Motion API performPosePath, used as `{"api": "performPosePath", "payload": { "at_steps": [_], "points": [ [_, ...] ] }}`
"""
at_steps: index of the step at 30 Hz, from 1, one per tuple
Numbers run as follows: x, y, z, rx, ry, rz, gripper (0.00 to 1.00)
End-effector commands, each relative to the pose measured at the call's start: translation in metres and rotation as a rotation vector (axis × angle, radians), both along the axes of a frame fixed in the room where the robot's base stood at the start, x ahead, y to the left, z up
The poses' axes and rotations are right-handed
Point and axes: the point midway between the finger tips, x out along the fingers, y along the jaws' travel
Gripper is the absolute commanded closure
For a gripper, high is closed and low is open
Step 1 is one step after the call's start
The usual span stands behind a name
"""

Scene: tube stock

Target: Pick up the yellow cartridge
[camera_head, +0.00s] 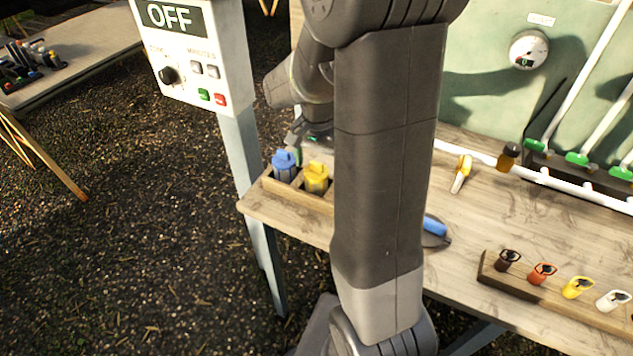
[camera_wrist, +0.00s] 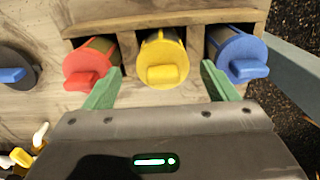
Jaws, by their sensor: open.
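The yellow cartridge (camera_wrist: 162,60) sits in the middle slot of a wooden rack (camera_wrist: 160,17) in the wrist view, with its yellow tab facing my gripper. My gripper (camera_wrist: 158,90) is open, its two green fingers on either side of the yellow cartridge's near end, apart from each other. Nothing shows held between them. In the head view the yellow cartridge (camera_head: 316,178) stands in the rack (camera_head: 271,187) beside a blue cartridge (camera_head: 284,165). My arm hides the right part of the rack there.
A red cartridge (camera_wrist: 90,62) and a blue cartridge (camera_wrist: 237,55) flank the yellow one closely. A dark round piece with a blue handle (camera_wrist: 14,75) lies to the left. A control box reading OFF (camera_head: 193,55) stands on a post beside the table.

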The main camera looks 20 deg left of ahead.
Motion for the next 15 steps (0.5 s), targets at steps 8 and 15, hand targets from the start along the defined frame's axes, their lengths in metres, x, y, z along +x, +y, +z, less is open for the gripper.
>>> {"api": "performPosePath", "payload": {
  "at_steps": [8,15],
  "points": [
    [-0.002,0.003,-0.037,-0.004,0.003,0.000,0.20],
    [-0.001,0.003,-0.042,-0.001,0.001,0.000,0.20]
  ]
}}
